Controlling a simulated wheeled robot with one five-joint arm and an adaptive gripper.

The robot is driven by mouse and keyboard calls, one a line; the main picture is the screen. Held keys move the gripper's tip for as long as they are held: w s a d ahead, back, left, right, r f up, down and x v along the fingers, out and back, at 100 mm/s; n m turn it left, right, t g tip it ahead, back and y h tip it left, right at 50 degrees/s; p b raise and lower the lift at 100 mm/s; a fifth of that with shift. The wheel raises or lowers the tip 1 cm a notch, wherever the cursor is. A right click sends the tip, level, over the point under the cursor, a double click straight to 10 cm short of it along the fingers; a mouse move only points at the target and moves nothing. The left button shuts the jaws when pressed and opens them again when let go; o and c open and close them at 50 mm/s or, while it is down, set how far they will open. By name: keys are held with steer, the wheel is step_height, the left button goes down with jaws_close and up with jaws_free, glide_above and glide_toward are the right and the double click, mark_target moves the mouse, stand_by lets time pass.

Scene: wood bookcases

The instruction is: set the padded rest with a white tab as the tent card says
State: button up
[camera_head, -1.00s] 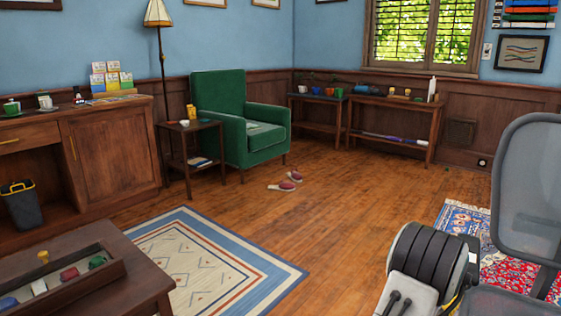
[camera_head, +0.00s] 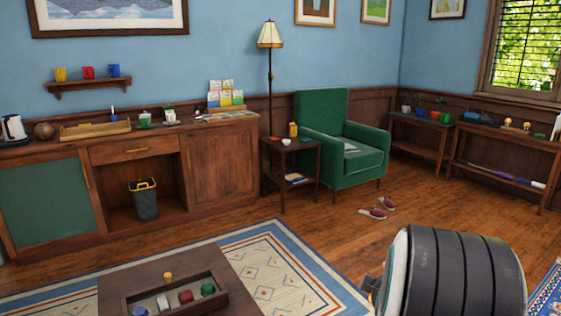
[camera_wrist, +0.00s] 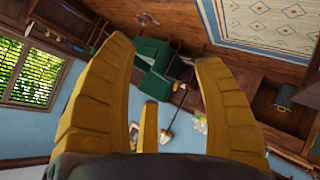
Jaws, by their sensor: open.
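My gripper (camera_wrist: 165,52) shows in the wrist view with its yellow fingers spread wide and nothing between them. It is in the air, with the room tilted and far behind it. I cannot make out a padded rest with a white tab in either view. I cannot pick out a tent card for certain; a rack of colourful cards (camera_head: 226,95) stands on the sideboard, too small to read.
A low table (camera_head: 125,287) at the front holds a tray (camera_head: 150,293) of small coloured items. The sideboard (camera_head: 222,160) lines the left wall. A green armchair (camera_head: 335,165), a side table (camera_head: 287,150) and slippers (camera_head: 375,211) stand beyond. Wood floor (camera_head: 330,222) is open between.

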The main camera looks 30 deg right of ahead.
steer(key=w+a+r+y+p, duration=0.2)
steer(key=a+r+y+p, duration=0.2)
steer(key=a+r+p, duration=0.55)
steer(key=s+a+r+g+y+p, duration=0.2)
steer(key=s+a+r+p, duration=0.3)
steer(key=a, duration=0.6)
steer(key=s+a+r+g+y+p, duration=0.2)
steer(key=s+a+r+p, duration=0.3)
steer(key=s+a+r, duration=0.3)
steer(key=a+r, duration=0.1)
steer(key=a, duration=0.2)
steer(key=shift+s+a+r, duration=0.15)
steer(key=shift+s+r, duration=0.05)
steer(key=shift+r, duration=0.05)
